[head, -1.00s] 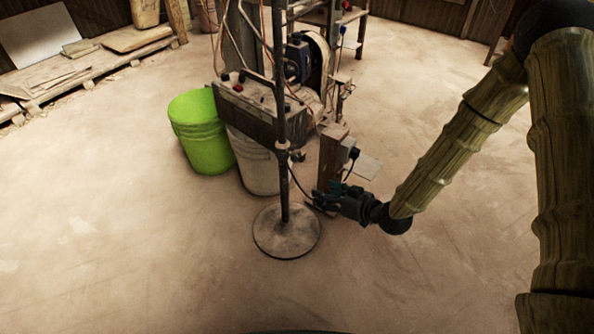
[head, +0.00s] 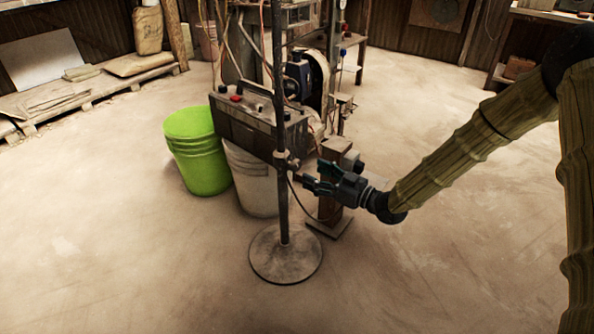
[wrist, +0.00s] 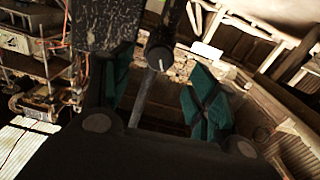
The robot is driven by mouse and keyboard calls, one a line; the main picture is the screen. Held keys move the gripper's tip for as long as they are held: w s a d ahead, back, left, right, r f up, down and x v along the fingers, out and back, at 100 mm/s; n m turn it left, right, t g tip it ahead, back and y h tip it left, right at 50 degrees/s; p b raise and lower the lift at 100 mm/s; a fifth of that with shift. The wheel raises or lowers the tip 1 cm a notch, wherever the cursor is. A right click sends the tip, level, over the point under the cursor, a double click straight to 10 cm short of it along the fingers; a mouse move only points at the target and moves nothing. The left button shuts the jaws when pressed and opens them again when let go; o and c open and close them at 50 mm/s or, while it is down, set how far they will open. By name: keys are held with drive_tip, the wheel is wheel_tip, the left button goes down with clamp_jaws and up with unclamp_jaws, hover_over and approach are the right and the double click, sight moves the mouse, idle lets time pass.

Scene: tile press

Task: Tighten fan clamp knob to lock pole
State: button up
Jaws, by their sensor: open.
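The fan's dark upright pole (head: 282,110) rises from a round base (head: 286,262) on the floor. A small clamp with its knob (head: 291,161) sits partway up the pole. My gripper (head: 313,180) is open with dark green fingers, just right of the pole and slightly below the clamp in the head view. In the wrist view, my open fingers (wrist: 162,88) stand apart, with a dark round-ended cylinder that looks like the knob (wrist: 160,58) between them in the picture. I see no clear contact with it. The fan head is out of view.
A machine with a control box (head: 255,125) and cables stands close behind the pole. A lime bucket (head: 197,155) and a white bucket (head: 253,183) are behind left. A brown post (head: 335,158) stands behind my gripper. The floor in front is clear.

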sight(298, 167)
drive_tip(key=b+x, duration=0.2)
drive_tip(key=x, duration=0.3)
drive_tip(key=shift+w+a+f, duration=0.1)
drive_tip(key=shift+a+f, duration=0.05)
drive_tip(key=shift+f, duration=0.05)
drive_tip(key=shift+x, duration=0.95)
drive_tip(key=shift+r, duration=0.15)
drive_tip(key=shift+c, duration=0.2)
drive_tip(key=c, duration=1)
